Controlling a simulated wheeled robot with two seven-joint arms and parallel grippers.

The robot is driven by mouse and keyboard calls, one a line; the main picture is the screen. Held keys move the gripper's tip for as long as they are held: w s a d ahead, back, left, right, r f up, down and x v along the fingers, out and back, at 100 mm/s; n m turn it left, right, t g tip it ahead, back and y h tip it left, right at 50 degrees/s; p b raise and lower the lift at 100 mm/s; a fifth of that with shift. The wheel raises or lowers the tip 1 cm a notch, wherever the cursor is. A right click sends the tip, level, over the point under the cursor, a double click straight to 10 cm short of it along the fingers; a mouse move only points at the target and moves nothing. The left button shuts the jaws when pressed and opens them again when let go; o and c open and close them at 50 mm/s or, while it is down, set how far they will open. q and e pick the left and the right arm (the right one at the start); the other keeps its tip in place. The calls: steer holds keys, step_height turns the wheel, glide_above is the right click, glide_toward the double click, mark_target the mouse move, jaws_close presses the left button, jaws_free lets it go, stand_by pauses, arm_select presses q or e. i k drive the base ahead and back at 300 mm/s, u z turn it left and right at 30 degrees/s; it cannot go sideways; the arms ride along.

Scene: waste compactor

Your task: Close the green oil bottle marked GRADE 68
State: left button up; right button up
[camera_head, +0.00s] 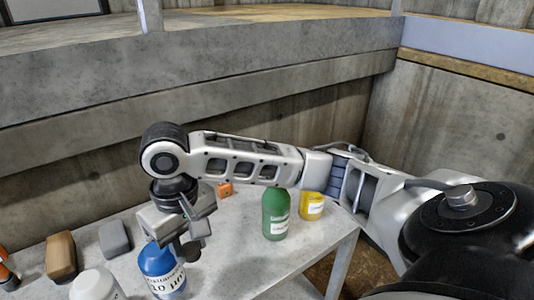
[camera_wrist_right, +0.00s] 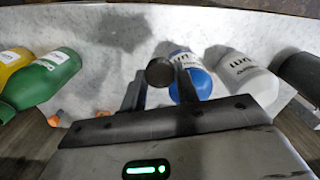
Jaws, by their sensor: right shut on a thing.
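The green bottle (camera_head: 275,215) stands upright on the grey table, with a white label too small to read; my right arm passes close above its top, so I cannot tell how its mouth stands. It also shows at the left of the right wrist view (camera_wrist_right: 42,78). My right gripper (camera_head: 190,250) is left of the green bottle, above the blue bottle's area. It is shut on a dark round cap (camera_wrist_right: 160,72), which shows between the fingers in the right wrist view. My left gripper is not in view.
A yellow container (camera_head: 312,206) stands just right of the green bottle. A blue bottle (camera_head: 162,274) and a white bottle (camera_head: 97,284) stand at the front left. A brown block (camera_head: 61,256), a grey block (camera_head: 115,239) and a small orange object (camera_head: 225,189) are also on the table (camera_head: 235,235).

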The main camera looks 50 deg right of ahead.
mark_target(276, 201)
steer(key=k, duration=0.5)
steer(key=u, duration=1.2)
steer(key=k, duration=1.25)
steer(key=z, duration=1.65)
steer(key=i, duration=1)
